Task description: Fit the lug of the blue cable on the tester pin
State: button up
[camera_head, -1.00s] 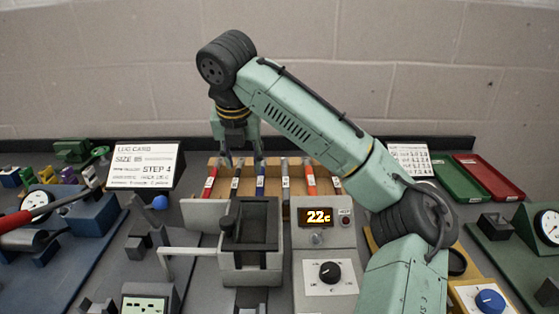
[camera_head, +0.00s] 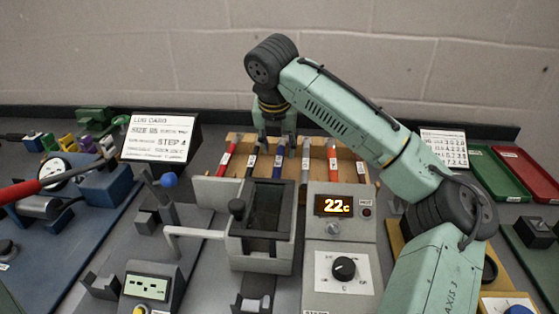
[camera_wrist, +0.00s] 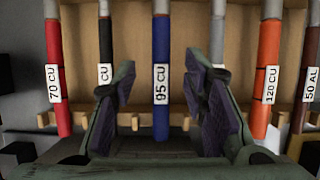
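The blue cable (camera_head: 278,160) hangs upright in the wooden rack at the back, between a black and a grey cable. In the wrist view the blue cable (camera_wrist: 161,40) carries a white "95 CU" label and stands midway between the fingertips. My gripper (camera_head: 275,138) is at the rack. In the wrist view my gripper (camera_wrist: 158,84) is open, one finger on each side of the blue cable, with gaps on both sides. How near the cable is in depth is hard to tell. The cable's lug is not visible, and I cannot make out the tester pin.
Red (camera_wrist: 52,60), black (camera_wrist: 104,45) and orange (camera_wrist: 267,70) cables hang close by in the wooden rack (camera_head: 238,138). A grey vise-like block (camera_head: 262,250) with a handle and a box reading 22 (camera_head: 340,230) stand in front. The lug card (camera_head: 160,138) is left of the rack.

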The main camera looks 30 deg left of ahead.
aim_at(280, 155)
jog(key=b+x, duration=0.2)
jog(key=x, duration=0.1)
jog(key=shift+w+f+b, duration=0.1)
jog(key=shift+f+b, duration=0.15)
jog(key=shift+b, duration=0.05)
jog(key=shift+r, duration=0.1)
grip_shut()
dwell(0.3)
